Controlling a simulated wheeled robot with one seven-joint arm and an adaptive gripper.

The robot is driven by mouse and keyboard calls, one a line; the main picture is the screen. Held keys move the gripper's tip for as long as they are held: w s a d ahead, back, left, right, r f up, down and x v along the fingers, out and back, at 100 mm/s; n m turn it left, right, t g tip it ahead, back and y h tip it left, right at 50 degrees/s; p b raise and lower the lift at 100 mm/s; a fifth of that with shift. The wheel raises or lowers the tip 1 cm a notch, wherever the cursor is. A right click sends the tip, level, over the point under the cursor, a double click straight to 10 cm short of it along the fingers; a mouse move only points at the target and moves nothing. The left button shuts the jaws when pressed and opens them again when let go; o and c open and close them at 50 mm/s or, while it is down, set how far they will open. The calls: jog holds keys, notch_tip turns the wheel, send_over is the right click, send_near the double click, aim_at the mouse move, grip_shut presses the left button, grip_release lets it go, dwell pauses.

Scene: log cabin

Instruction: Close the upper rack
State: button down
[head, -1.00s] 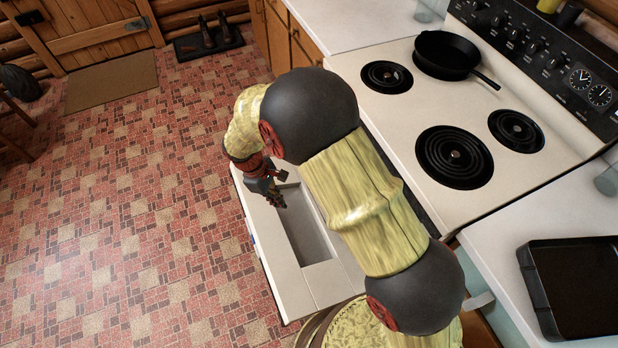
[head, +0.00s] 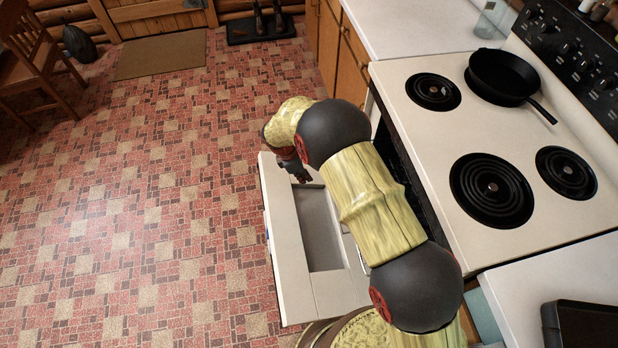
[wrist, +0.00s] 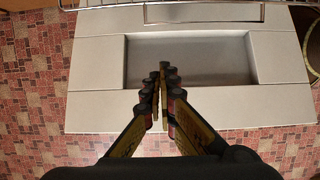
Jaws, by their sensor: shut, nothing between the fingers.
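The oven's door (head: 283,245) is folded down open, with a recessed panel in its inner face. It also shows in the wrist view (wrist: 95,85). At the top edge of the wrist view is the front wire of an oven rack (wrist: 200,22), cut off by the frame; I cannot tell from this whether it is the upper one or how far out it is. My gripper (head: 303,177) is over the far part of the open door. In the wrist view its fingers (wrist: 163,75) are together and empty, pointing toward the oven side. My arm hides much of the oven opening.
The stove top (head: 440,165) has several coil burners and a black skillet (head: 503,77). A dark tray (head: 590,325) lies on the near right counter. Wooden cabinets (head: 350,60) stand beyond the oven. The tiled floor (head: 130,200) left of the door is clear; a chair (head: 35,60) is far left.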

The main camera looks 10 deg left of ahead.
jog(key=w+d+f+b, duration=0.2)
jog(key=d+f, duration=0.3)
jog(key=f, duration=0.3)
jog(key=shift+w+d+b, duration=0.3)
jog(key=shift+b, duration=0.6)
jog(key=w+d+p, duration=0.1)
jog(key=w+d, duration=0.2)
jog(key=d, duration=0.4)
jog(key=w+d+p, duration=0.2)
jog(key=w+d, duration=0.1)
jog(key=d, duration=0.4)
jog(key=w+d+p, duration=0.1)
jog(key=w+d, duration=0.3)
jog(key=d, duration=0.3)
jog(key=shift+f+p, duration=0.1)
jog(key=shift+p, duration=0.25)
jog(key=shift+a, duration=0.1)
